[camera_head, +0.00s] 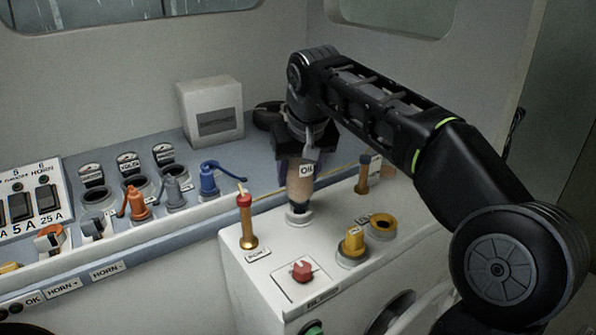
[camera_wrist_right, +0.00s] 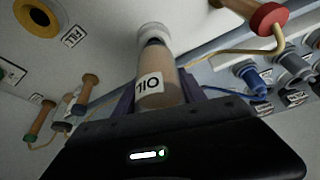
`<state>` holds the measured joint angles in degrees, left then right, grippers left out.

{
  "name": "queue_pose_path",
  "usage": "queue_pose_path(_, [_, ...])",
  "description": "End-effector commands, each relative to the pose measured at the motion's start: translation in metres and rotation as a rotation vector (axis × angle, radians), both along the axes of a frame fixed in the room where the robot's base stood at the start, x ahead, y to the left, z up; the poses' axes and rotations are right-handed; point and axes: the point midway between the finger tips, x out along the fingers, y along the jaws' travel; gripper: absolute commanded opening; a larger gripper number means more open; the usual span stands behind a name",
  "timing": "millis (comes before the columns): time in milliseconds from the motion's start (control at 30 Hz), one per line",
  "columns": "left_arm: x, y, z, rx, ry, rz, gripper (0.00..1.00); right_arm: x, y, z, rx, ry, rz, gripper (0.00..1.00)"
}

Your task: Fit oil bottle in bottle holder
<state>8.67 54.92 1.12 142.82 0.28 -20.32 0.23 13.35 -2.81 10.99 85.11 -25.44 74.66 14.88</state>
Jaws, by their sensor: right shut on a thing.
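The oil bottle (camera_head: 301,188), tan with a white OIL label, stands about upright over the white cabinet top. My right gripper (camera_head: 305,155) is shut on its upper part from above. The bottle's dark lower end meets a small white ring (camera_head: 298,217), which looks like the bottle holder. I cannot tell how deep the end sits in it. In the right wrist view the bottle (camera_wrist_right: 160,85) reaches away from my right gripper (camera_wrist_right: 155,105) to the white ring (camera_wrist_right: 153,32). My left gripper is not in view.
A red-topped brass post (camera_head: 247,222) stands left of the bottle and another brass post (camera_head: 363,176) stands right. A yellow knob (camera_head: 351,243), a yellow ring socket (camera_head: 382,226) and a red knob (camera_head: 302,270) are nearer. A blue valve (camera_head: 208,183) is on the console left.

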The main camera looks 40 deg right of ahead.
Motion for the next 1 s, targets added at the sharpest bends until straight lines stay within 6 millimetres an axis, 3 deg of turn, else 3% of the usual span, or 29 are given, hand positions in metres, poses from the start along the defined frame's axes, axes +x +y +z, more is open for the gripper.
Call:
queue_pose_path(300, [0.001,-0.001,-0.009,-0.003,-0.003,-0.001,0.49,0.000,0.000,-0.012,-0.001,-0.002,0.000,0.00])
queue_pose_path(800, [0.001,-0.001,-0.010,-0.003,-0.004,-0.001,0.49,0.000,0.000,-0.015,-0.001,-0.002,0.000,0.00])
queue_pose_path(833, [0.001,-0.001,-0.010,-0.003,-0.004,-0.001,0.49,0.000,0.000,-0.015,-0.001,-0.002,0.000,0.49])
queue_pose_path(1000, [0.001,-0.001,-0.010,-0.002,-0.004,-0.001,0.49,0.000,0.000,-0.015,0.000,-0.001,0.000,0.63])
